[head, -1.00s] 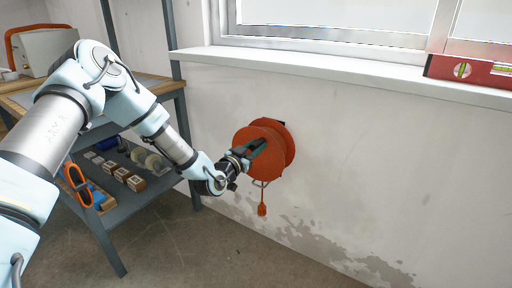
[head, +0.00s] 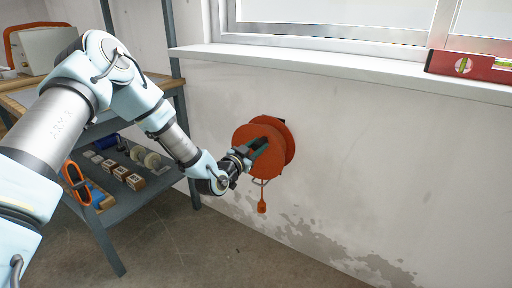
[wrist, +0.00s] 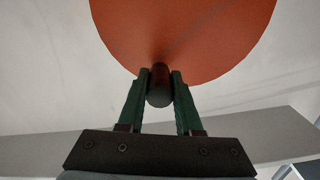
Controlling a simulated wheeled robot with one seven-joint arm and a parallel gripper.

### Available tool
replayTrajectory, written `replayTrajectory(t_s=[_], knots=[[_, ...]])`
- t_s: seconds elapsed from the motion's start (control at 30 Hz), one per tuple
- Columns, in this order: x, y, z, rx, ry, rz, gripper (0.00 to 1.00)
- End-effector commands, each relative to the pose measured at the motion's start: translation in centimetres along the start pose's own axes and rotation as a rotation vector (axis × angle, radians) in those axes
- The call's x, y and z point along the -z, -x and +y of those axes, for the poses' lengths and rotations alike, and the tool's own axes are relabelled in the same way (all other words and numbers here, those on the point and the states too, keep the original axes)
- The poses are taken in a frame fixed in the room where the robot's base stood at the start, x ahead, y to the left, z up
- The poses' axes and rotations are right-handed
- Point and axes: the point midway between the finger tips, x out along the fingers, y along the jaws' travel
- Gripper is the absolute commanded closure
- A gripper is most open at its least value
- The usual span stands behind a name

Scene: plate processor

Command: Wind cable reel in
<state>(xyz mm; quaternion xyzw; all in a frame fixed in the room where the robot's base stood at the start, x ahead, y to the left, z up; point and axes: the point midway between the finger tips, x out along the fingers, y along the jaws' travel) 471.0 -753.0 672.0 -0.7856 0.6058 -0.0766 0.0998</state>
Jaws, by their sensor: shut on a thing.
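The orange cable reel (head: 282,140) is mounted on the wall below the window sill. Its round orange face also fills the top of the wrist view (wrist: 185,30). A short length of orange cable with an orange plug (head: 262,207) hangs below the reel. My gripper (head: 258,148) is at the front face of the reel. In the wrist view, my gripper's green fingers (wrist: 160,88) are shut on a dark round crank handle (wrist: 159,92) that sticks out from the face near its edge. The cable wound inside the reel is hidden.
A shelf unit (head: 130,195) with small boxes and rolls stands at the left, close to my arm. The window sill (head: 310,66) runs above the reel, with a red spirit level (head: 470,66) at the right. The wall right of the reel is clear.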

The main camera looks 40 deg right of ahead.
Motion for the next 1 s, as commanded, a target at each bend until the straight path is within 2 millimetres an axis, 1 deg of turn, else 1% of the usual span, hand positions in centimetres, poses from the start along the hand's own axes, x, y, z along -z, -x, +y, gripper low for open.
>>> replayTrajectory(t_s=[0.03,0.17,0.47,0.5,0.73,1.0], knots=[[-0.41,-0.06,0.68,-0.004,-0.042,0.003,1.0],[-0.44,-0.03,1.08,-0.003,-0.111,0.002,1.0],[-0.33,0.01,1.02,-0.001,-0.12,0.0,1.0],[-0.33,0.01,1.02,-0.001,-0.12,0.0,0.62],[-0.32,0.0,1.0,-0.001,-0.119,0.0,0.36],[-0.32,0.13,0.98,0.0,-0.119,0.0,0.36]])
